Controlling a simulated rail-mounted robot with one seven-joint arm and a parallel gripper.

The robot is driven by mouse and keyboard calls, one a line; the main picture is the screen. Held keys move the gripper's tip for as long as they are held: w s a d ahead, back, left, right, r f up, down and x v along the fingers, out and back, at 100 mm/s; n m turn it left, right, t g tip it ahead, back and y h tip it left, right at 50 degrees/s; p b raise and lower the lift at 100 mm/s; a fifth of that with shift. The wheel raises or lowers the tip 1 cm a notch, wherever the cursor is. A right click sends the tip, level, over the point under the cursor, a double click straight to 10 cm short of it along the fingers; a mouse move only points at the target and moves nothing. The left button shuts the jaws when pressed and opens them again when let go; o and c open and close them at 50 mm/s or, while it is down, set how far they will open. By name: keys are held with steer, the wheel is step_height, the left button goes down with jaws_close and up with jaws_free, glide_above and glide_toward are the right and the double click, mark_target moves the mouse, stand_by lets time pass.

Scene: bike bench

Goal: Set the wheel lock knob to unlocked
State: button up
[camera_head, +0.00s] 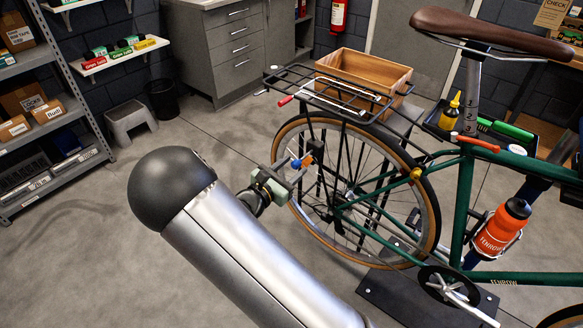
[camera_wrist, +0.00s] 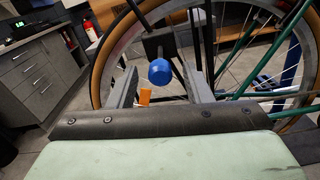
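The wheel lock knob appears as a blue round cap (camera_wrist: 160,71) in front of a dark block (camera_wrist: 161,44) by the bike wheel in the wrist view. An orange tab (camera_wrist: 144,95) shows just below and left of it. In the head view the blue knob (camera_head: 296,163) and the orange part are small beside the rear wheel (camera_head: 432,205). My gripper (camera_wrist: 161,82) is open, one finger to each side of the knob, with visible gaps on both sides. Whether the fingertips reach as far as the knob is unclear. In the head view my gripper (camera_head: 285,178) partly covers this area.
The green bike (camera_head: 463,200) stands on a dark base plate (camera_head: 385,297). A grey step stool (camera_head: 130,118) and shelves (camera_head: 45,135) are at left. The floor between them is clear.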

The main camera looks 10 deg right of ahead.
steer(key=b+v, duration=0.1)
steer(key=v, duration=1.6)
steer(key=shift+s, duration=0.2)
steer(key=shift+a, duration=0.1)
